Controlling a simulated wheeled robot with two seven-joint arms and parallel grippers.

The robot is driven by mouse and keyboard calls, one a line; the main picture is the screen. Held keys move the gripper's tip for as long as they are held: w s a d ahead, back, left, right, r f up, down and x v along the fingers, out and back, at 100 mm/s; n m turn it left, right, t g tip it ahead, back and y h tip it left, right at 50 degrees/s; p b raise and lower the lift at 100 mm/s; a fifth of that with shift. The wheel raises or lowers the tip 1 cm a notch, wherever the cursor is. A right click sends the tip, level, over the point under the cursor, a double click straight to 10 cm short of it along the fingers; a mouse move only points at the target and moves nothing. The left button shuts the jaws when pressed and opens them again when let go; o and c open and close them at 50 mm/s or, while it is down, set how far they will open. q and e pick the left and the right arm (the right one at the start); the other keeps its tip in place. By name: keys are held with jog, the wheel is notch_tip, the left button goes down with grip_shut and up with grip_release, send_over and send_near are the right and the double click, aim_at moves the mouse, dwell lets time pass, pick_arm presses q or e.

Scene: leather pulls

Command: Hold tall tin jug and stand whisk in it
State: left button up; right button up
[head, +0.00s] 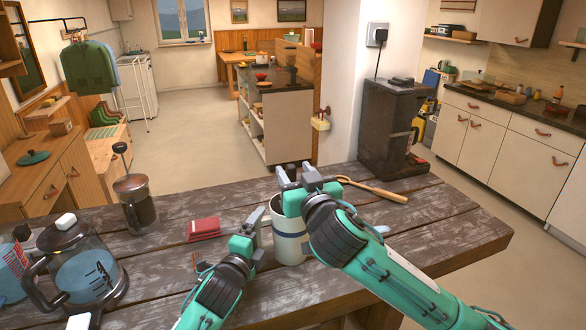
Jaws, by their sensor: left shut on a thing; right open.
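The tall tin jug (291,247) is cream with a blue-grey band and stands upright on the dark plank table. My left gripper (254,228) is at its left side, shut on the jug; the exact grip point is hard to see. My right gripper (288,177) is open above and at the jug's rim, hiding part of its opening. A long tan wooden-handled tool (372,189), which looks like the whisk, lies on the table to the right of the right gripper. Its left end is close behind the gripper; I cannot tell whether they touch.
A red packet (203,228) lies left of the jug. A French press (136,206) and a glass carafe (88,272) stand further left. A dark appliance (388,128) stands at the back right. A pale dish (382,229) shows partly behind my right arm. The table's right end is clear.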

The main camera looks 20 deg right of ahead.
jog(key=s, duration=1)
jog(key=shift+d+f, duration=0.25)
jog(key=shift+f, duration=0.1)
jog(key=shift+w, duration=0.1)
pick_arm(q)
jog(key=o, duration=0.6)
jog(key=shift+s, duration=0.1)
